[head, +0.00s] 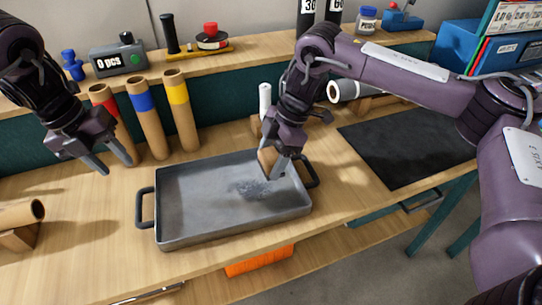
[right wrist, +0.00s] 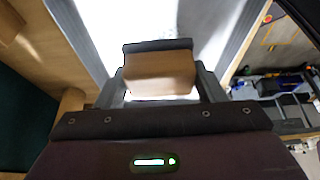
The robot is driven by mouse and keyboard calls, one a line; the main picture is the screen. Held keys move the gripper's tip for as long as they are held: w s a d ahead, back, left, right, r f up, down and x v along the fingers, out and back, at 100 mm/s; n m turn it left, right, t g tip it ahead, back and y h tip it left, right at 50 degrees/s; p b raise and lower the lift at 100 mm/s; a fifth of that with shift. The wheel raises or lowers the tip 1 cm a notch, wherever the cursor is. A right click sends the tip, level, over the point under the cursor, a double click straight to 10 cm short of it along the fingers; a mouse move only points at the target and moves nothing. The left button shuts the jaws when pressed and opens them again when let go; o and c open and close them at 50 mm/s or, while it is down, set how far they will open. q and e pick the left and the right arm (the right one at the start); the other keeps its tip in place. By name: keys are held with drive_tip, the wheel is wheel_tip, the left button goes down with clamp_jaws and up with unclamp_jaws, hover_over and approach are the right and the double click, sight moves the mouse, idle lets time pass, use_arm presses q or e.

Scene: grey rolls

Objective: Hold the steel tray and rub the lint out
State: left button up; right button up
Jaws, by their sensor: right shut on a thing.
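The steel tray (head: 195,205) lies on the wooden bench, with a dark handle at each end. A dark grey patch of lint (head: 250,188) is on its floor, right of the middle. My right gripper (head: 272,170) is shut on a wooden block (right wrist: 160,75) with a dark layer along its far face in the right wrist view. In the head view the block (head: 265,158) is mostly hidden by the fingers, over the tray's right part; I cannot tell whether it touches the floor. My left gripper (head: 114,164) is open and empty, above and left of the tray, apart from its left handle (head: 146,208).
Cardboard tubes with red, blue and yellow bands (head: 145,115) stand behind the tray. A black mat (head: 410,145) lies to the right. A tube on a wooden rest (head: 20,215) is at the left edge. A shelf with a counter box (head: 118,60) runs behind.

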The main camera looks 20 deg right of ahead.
sight(137, 201)
use_arm(q)
drive_tip(key=shift+y, duration=0.4)
drive_tip(key=f, duration=1.2)
drive_tip(key=shift+s+d+f, duration=0.2)
drive_tip(key=shift+d+f, duration=0.1)
drive_tip(key=shift+f, duration=0.05)
clamp_jaws()
